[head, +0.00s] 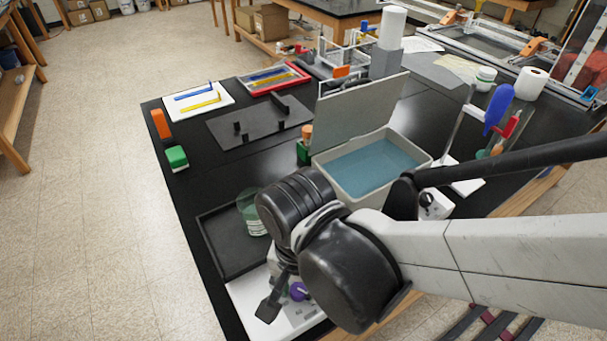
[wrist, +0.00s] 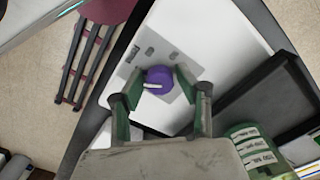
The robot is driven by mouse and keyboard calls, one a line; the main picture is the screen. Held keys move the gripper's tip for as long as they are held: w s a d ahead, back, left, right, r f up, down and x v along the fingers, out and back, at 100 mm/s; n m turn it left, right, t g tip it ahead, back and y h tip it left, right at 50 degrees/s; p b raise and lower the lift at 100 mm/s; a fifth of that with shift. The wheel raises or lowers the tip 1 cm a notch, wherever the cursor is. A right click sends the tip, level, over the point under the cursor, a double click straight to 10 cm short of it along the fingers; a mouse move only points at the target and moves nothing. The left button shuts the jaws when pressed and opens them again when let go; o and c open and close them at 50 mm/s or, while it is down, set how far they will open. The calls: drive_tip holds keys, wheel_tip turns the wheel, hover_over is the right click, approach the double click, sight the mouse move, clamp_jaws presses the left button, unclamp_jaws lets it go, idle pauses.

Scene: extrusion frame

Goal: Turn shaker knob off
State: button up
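The purple shaker knob (wrist: 160,76) sits on the white shaker panel (wrist: 190,45) in the wrist view, with a white pointer mark toward the left of the picture. My gripper (wrist: 158,72) is open, one fingertip on each side of the knob, with visible gaps; I cannot tell whether the tips are down at knob height. In the head view the knob (head: 298,291) shows beside a dark finger of my gripper (head: 280,303), partly hidden by my arm. The shaker's white body (head: 246,290) is at the table's near-left corner.
A black tray (head: 215,262) adjoins the panel and holds a clear green-tinted vessel with labels (head: 251,213). An open grey box with blue contents (head: 372,166) stands beyond my wrist. Green and orange blocks lie at the table's left edge.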

clamp_jaws()
drive_tip(key=shift+n, duration=0.3)
drive_tip(key=n, duration=0.5)
drive_tip(key=shift+n+b, duration=0.3)
drive_tip(key=shift+b, duration=0.05)
drive_tip(key=n, duration=0.5)
drive_tip(key=shift+n, duration=0.3)
drive_tip(key=shift+o, duration=1.8)
unclamp_jaws()
